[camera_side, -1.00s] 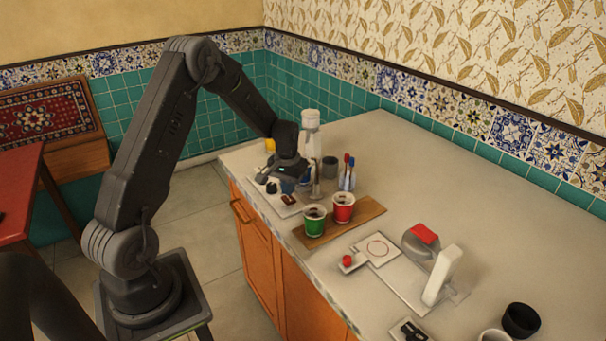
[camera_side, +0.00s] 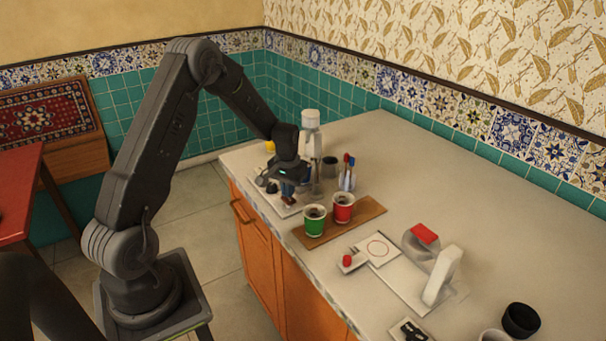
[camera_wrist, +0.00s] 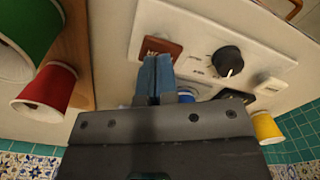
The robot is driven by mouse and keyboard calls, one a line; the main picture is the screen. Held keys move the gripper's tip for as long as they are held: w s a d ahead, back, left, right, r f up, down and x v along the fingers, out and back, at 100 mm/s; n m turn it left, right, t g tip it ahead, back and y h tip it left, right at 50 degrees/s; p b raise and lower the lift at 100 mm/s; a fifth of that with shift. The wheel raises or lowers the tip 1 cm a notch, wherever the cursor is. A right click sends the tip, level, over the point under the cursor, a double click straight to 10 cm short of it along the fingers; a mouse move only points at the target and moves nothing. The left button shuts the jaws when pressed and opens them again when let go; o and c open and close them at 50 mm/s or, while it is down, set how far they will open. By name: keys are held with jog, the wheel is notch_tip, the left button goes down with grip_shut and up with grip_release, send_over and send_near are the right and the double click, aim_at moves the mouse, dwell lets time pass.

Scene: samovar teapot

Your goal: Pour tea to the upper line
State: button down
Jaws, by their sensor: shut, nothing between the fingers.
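My gripper (camera_side: 288,200) is shut and points down over the white control panel (camera_side: 283,211). In the wrist view its blue fingertips (camera_wrist: 155,62) are together at the lower edge of a brown-red rocker switch (camera_wrist: 161,46). I cannot tell if they touch it. A black knob (camera_wrist: 229,61) sits to the right of the switch. A green cup (camera_side: 314,224) and a red cup (camera_side: 343,210), both with dark liquid, stand on a wooden board (camera_side: 335,227). A tall dispenser with a white top (camera_side: 311,119) stands behind my gripper, its lower part partly hidden.
A holder with red and blue sticks (camera_side: 347,180) and a grey cup (camera_side: 330,167) stand close by. A red button (camera_side: 347,260), a circle-marked pad (camera_side: 383,250) and a white upright piece (camera_side: 442,275) are to the right. A yellow cup (camera_wrist: 267,129) is beside the panel.

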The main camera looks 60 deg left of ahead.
jog(key=shift+f, duration=1.05)
dwell(7.0)
